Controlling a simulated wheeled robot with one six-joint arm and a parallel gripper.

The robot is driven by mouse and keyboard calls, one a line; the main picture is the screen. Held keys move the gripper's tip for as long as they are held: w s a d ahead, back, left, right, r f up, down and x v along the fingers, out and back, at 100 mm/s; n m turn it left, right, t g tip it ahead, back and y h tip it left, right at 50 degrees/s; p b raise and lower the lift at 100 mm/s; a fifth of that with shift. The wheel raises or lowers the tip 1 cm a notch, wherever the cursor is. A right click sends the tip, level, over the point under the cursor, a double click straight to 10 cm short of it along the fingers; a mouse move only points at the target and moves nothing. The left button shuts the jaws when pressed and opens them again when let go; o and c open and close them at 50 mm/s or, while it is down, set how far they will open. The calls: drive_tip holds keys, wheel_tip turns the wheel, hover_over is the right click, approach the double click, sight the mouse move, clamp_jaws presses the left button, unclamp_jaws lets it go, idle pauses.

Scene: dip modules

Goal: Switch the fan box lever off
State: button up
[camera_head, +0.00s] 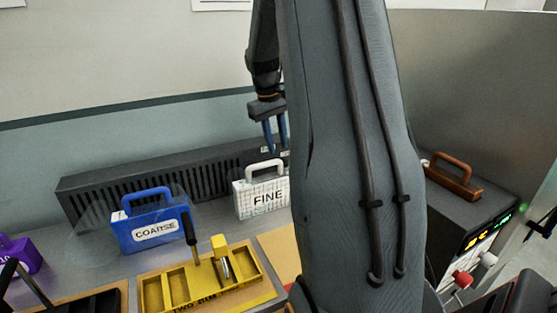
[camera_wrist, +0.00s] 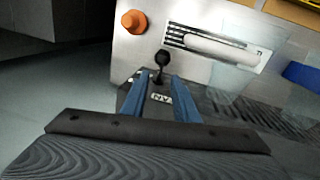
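The black ball-topped fan lever (camera_wrist: 161,62) shows in the wrist view, on the dark fan box (camera_wrist: 232,112), just beyond and between my fingertips. A small white label (camera_wrist: 162,98) with upside-down lettering lies between the fingers. My gripper (camera_wrist: 160,84) has its two blue fingers apart with nothing clearly held; I cannot tell whether they touch the lever. In the head view my gripper (camera_head: 275,134) points down at the right part of the long slotted fan box (camera_head: 160,172). The lever is not visible there, and my arm covers the box's right end.
A white FINE case (camera_head: 262,198) stands close in front of the fan box, below my gripper. A blue COARSE case (camera_head: 150,222) and a yellow tool tray (camera_head: 200,285) are farther left and nearer. A dark unit with green lights (camera_head: 470,225) stands right.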

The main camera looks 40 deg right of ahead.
drive_tip(key=f, duration=0.2)
drive_tip(key=f+p, duration=0.1)
drive_tip(key=f, duration=0.1)
drive_tip(key=d+f, duration=0.1)
drive_tip(key=f, duration=0.1)
drive_tip(key=shift+s+f, duration=0.1)
drive_tip(key=shift+f, duration=0.15)
clamp_jaws()
drive_tip(key=shift+s, duration=0.15)
idle(1.0)
